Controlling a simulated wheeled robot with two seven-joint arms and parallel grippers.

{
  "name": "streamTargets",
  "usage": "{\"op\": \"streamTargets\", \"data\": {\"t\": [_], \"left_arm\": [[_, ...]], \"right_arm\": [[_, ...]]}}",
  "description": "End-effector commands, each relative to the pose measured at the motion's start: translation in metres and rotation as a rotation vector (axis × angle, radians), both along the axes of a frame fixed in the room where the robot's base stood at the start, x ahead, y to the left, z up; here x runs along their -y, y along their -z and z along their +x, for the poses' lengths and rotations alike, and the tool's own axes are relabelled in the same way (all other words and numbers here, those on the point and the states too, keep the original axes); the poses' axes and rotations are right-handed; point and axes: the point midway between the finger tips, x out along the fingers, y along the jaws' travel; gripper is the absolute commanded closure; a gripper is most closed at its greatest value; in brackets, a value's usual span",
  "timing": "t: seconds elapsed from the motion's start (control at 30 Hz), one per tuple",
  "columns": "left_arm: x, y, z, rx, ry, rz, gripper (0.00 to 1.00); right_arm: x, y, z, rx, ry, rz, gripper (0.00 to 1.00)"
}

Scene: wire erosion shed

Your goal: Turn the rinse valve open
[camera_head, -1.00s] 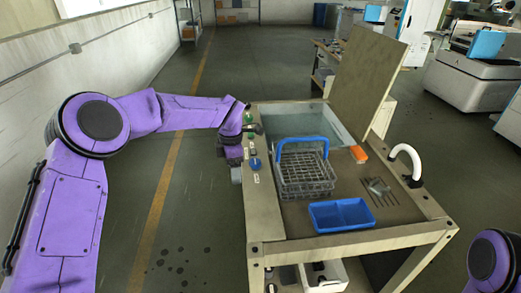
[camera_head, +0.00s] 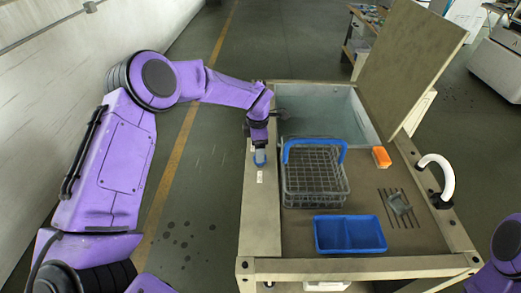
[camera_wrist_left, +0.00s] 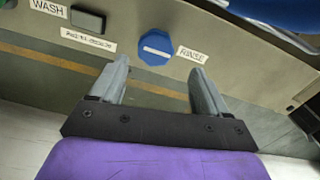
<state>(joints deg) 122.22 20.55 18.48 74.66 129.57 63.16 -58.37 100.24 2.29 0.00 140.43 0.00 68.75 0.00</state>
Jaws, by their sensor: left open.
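The rinse valve is a blue eight-sided knob (camera_wrist_left: 155,47) with a white bar, beside a RINSE label (camera_wrist_left: 192,54) in the left wrist view. The bar lies roughly across the picture, slightly tilted. In the head view the knob (camera_head: 260,158) is on the bench's left rail. My left gripper (camera_wrist_left: 160,67) is open, with its two fingertips on either side of the knob's near edge and nothing held. I cannot tell whether they touch it. In the head view this gripper (camera_head: 258,142) is over the rail by the knob. My right gripper is not in view.
A WASH label (camera_wrist_left: 48,8) and dark square button (camera_wrist_left: 88,20) sit on the same panel. A wire basket (camera_head: 315,180) with blue handle, blue tray (camera_head: 350,234), orange block (camera_head: 381,157) and white spout (camera_head: 440,175) are on the bench. Floor left of the bench is clear.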

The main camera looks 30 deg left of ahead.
Motion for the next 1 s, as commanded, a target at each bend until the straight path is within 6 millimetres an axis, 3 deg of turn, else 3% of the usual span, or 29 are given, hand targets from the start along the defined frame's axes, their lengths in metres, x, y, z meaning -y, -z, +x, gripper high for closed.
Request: {"op": "streamTargets", "data": {"t": [0.2, 0.5, 0.53, 0.7, 1.0], "left_arm": [[0.002, 0.036, 0.006, -0.007, 0.003, 0.003, 0.24], [0.002, 0.043, 0.007, -0.005, 0.003, 0.002, 0.24], [0.002, 0.043, 0.007, -0.005, 0.003, 0.002, 0.27], [0.002, 0.043, 0.007, -0.006, 0.003, 0.001, 0.8], [0.003, 0.044, 0.007, -0.007, -0.002, -0.001, 0.8]], "right_arm": [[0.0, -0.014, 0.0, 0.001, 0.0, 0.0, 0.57], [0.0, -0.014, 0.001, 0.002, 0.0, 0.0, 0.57], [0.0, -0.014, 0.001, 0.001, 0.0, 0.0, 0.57], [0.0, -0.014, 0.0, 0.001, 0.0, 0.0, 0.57], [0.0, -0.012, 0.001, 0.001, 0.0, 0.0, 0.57]]}}
